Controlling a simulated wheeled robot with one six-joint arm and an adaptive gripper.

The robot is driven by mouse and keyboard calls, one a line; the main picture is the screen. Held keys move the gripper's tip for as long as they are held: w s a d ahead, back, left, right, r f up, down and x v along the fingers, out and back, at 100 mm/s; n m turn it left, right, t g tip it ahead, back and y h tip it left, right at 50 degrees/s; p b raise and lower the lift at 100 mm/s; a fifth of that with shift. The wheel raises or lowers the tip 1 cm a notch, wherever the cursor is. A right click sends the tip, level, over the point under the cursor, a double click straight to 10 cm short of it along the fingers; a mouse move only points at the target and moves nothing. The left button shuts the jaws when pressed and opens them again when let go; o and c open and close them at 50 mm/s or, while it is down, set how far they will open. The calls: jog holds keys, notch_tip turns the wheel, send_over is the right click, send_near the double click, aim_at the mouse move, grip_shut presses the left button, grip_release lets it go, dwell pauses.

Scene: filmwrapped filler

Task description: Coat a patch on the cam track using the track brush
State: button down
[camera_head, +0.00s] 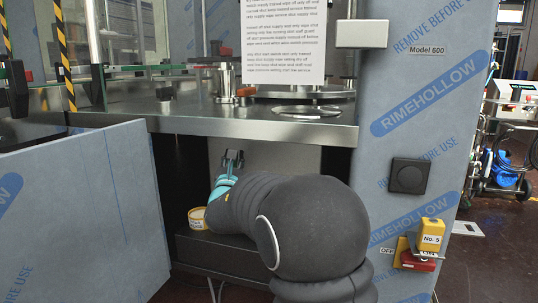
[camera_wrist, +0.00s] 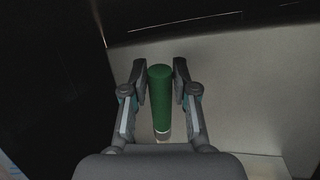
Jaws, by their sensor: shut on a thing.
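My gripper (camera_head: 232,158) is inside the dark opening below the machine's steel deck. In the wrist view its fingers are shut on a green cylinder (camera_wrist: 160,92), which looks like the handle of the track brush. The cylinder stands between both fingers, with a paler band at its lower end. The bristles are not seen. In the head view the brush cannot be made out. I cannot identify the cam track for certain in either view. A small yellow and white labelled tin (camera_head: 197,219) stands on a dark ledge left of my arm.
The steel deck (camera_head: 240,122) overhangs my gripper. A film-wrapped door panel (camera_head: 80,215) stands open at the left. A pale panel (camera_wrist: 240,90) lies behind the fingers.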

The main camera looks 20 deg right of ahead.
jog(key=shift+w+a+r+m+g+h, duration=0.7)
jog(key=shift+w+a+r+m+h, duration=0.45)
jog(key=shift+a+r+h, duration=0.45)
jog(key=shift+h, duration=0.3)
notch_tip(320, 180, down, 5)
jog(key=shift+w+d+r+b, duration=0.1)
jog(key=shift+d+b, duration=0.05)
jog(key=shift+b, duration=0.65)
